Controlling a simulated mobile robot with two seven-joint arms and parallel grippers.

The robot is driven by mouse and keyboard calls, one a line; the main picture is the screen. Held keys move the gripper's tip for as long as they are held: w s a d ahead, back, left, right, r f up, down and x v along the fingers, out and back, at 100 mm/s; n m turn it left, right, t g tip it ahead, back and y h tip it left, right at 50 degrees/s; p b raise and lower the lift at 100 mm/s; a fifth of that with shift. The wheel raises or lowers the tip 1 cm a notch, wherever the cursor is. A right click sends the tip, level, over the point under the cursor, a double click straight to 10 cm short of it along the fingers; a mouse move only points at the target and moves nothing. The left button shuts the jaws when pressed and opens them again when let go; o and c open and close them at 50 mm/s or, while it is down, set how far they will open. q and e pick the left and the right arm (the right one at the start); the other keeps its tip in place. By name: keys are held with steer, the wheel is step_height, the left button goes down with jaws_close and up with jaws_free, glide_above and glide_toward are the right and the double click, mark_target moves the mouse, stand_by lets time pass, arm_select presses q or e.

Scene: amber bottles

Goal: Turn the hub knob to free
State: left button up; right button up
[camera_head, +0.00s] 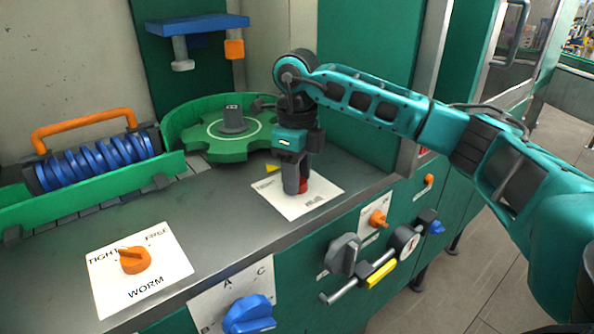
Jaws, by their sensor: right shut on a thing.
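My right gripper (297,178) points straight down over a white label card (326,186) on the grey worktop. It is shut on a red knob (304,187), taken to be the hub knob. Only a small part of the knob shows at the fingers' right side, so its pointing direction is hidden. The card's print is too small and too covered to read. My left gripper is not in view.
An orange knob (135,260) sits on a card marked TIGHT, FREE and WORM at left. Behind are a green toothed wheel (222,144) and a blue ribbed roller (98,163) with an orange handle. A blue knob (248,314) and a grey knob (343,254) project from the front panel.

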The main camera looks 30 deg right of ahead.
steer(key=shift+m, duration=0.5)
steer(key=o, duration=1)
steer(key=shift+o, duration=0.2)
step_height(320, 180, up, 13)
steer(key=p, duration=0.1)
stand_by(0.4)
